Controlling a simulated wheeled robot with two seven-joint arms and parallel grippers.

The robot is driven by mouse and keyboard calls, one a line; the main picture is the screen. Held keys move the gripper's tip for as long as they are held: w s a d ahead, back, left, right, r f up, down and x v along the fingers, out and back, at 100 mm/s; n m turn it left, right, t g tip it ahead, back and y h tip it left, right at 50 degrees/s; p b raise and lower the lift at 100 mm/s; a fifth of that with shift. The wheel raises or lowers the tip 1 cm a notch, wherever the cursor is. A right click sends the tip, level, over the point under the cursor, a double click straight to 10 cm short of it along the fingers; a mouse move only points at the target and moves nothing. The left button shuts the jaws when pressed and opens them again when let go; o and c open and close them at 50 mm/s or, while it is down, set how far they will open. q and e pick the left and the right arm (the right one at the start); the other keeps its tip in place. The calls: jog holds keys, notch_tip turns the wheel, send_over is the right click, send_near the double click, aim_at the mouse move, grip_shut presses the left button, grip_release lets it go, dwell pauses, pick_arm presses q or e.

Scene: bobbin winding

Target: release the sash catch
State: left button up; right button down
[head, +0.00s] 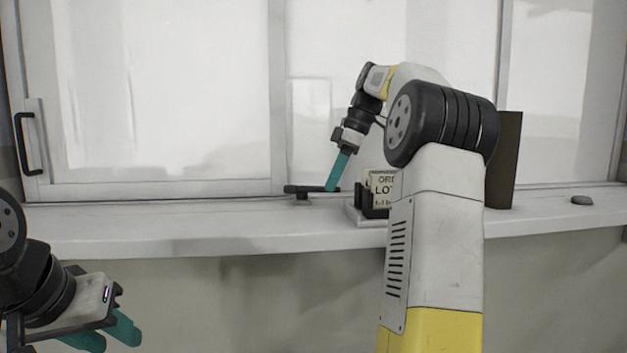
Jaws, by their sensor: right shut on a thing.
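The sash catch (304,189) is a dark, flat lever on a small round base. It sits on the sill at the foot of the window, near the upright between the panes. My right gripper (332,186) reaches down to the lever's right end, its teal fingers shut on it. The fingertips overlap in this view, so the exact grip is partly hidden. My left gripper (119,341) is at the lower left, in front of and below the sill, its teal fingers apart and empty. It is far from the catch.
A holder with a printed card (382,188) stands on the sill just right of the catch, partly behind my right arm. A tall brown object (506,160) and a small dark object (582,200) are farther right. A black pull handle (20,143) is on the left window frame. The left sill (150,222) is clear.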

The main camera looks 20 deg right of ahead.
jog(key=c, duration=1.4)
grip_release()
jog(key=shift+o, duration=0.2)
jog(key=v, duration=0.7)
jog(key=shift+d+r, duration=0.2)
jog(key=shift+r, duration=0.15)
jog(key=shift+s, duration=0.1)
